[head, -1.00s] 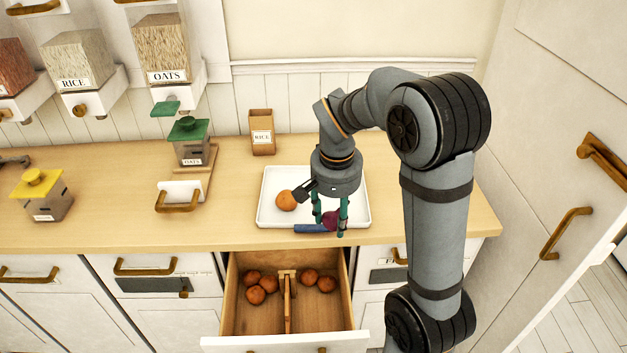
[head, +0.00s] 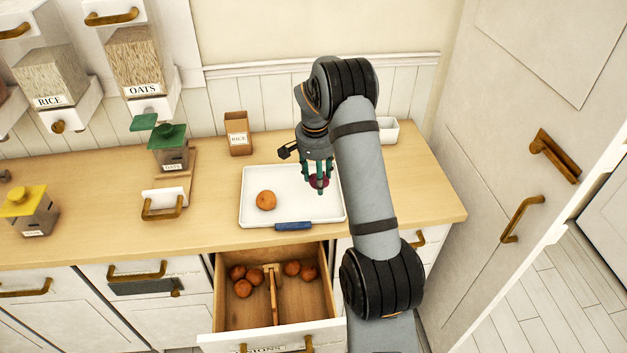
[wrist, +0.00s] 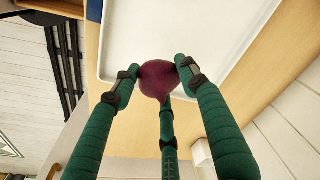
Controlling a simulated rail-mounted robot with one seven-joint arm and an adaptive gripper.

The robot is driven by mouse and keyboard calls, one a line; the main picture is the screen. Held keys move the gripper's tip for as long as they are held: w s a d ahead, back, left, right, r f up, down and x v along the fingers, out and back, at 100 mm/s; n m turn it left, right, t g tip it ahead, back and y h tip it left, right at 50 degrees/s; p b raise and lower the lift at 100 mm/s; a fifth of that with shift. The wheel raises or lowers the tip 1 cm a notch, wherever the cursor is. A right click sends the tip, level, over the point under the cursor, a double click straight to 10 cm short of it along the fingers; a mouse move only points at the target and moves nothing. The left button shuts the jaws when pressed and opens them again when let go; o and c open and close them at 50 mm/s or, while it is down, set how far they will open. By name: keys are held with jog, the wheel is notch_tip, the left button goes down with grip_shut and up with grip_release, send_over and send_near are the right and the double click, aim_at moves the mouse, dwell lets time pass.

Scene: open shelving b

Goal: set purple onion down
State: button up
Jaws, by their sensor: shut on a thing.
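The purple onion (head: 319,181) is held between the green fingers of my gripper (head: 318,184), over the right part of the white tray (head: 262,219). In the wrist view the onion (wrist: 157,80) is dark and round, pinched by the fingertips, with the tray (wrist: 200,25) behind it. My fingers hide part of the onion in the head view. Whether it touches the tray is hard to tell. An orange-brown round vegetable (head: 266,200) lies on the tray's left half.
A blue item (head: 293,226) lies at the tray's front edge. An open drawer (head: 230,310) below holds several brown onions and a divider. Counter to the tray's right is clear.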

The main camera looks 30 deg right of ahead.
aim_at(314, 195)
jog(key=shift+w+a+f+p, duration=0.15)
jog(key=shift+w+f, duration=0.15)
jog(key=shift+w, duration=0.2)
jog(key=shift+w+d+f+p, duration=0.15)
jog(key=shift+w+f, duration=0.15)
jog(key=shift+w, duration=0.2)
notch_tip(314, 195, down, 3)
jog(key=shift+a+f+p, duration=0.1)
jog(key=shift+p, duration=0.7)
jog(key=shift+f, duration=0.35)
jog(key=shift+f, duration=0.15)
jog(key=shift+f+b, duration=0.1)
jog(key=shift+b, duration=0.25)
jog(key=o, duration=1.2)
